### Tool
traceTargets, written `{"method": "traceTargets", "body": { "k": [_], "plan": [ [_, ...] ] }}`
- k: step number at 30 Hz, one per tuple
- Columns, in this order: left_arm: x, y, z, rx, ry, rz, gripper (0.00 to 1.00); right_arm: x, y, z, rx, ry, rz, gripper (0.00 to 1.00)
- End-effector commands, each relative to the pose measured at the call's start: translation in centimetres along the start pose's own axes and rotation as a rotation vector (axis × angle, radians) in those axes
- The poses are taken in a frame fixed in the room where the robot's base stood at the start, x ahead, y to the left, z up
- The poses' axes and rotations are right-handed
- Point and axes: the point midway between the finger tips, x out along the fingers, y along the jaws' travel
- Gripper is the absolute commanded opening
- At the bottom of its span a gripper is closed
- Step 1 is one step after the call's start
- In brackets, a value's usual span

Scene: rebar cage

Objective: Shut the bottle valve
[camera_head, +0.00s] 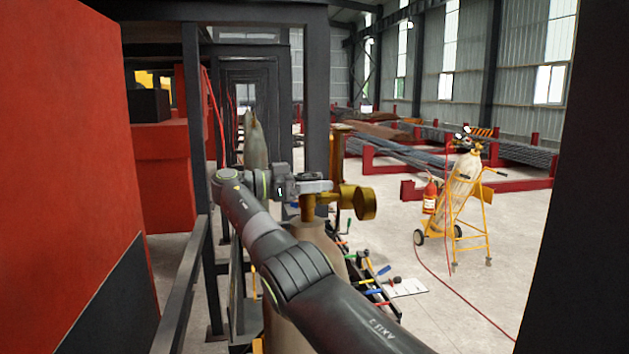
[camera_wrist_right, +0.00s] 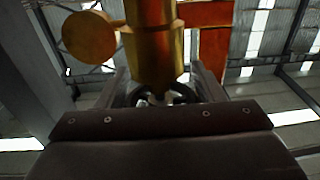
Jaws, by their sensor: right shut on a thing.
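The gas bottle (camera_head: 308,236) stands upright in the head view, partly hidden behind my right arm. Its brass valve (camera_head: 352,201) sits on top, with a round knob-like end facing right. In the right wrist view the brass valve body (camera_wrist_right: 152,45) rises from between the fingers, with its round end at upper left. My right gripper (camera_head: 322,186) is at the top of the valve, shut on the dark handwheel (camera_wrist_right: 182,93), which shows between the two fingers in the right wrist view. In the head view the handwheel is hidden by the gripper. My left gripper is not in view.
A red cabinet (camera_head: 75,150) and dark frame posts stand close on the left. A dark column (camera_head: 575,190) blocks the right edge. Tools with coloured handles (camera_head: 372,281) lie beyond the bottle. A yellow trolley (camera_head: 472,225) with another cylinder stands on open floor at right.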

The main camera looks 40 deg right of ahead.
Motion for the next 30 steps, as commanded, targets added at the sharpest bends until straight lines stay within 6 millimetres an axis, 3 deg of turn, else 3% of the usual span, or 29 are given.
{"method": "traceTargets", "body": {
  "k": [6,7,11,23,28,30],
  "plan": [
    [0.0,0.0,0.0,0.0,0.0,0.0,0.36,0.0,0.0,-0.2,0.004,0.0,-0.002,0.39],
    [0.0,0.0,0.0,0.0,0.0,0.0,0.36,0.0,0.0,-0.2,0.004,0.0,-0.002,0.66],
    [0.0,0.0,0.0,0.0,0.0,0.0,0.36,0.0,0.0,-0.2,0.003,0.0,-0.002,0.82],
    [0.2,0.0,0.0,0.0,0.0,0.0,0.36,0.0,0.0,-0.6,0.001,0.0,-0.001,0.83],
    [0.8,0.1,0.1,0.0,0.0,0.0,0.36,0.0,0.0,-2.5,0.003,-0.001,-0.001,0.83],
    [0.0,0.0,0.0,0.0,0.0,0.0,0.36,0.0,0.0,-4.0,0.002,0.0,-0.001,0.83]
  ]
}}
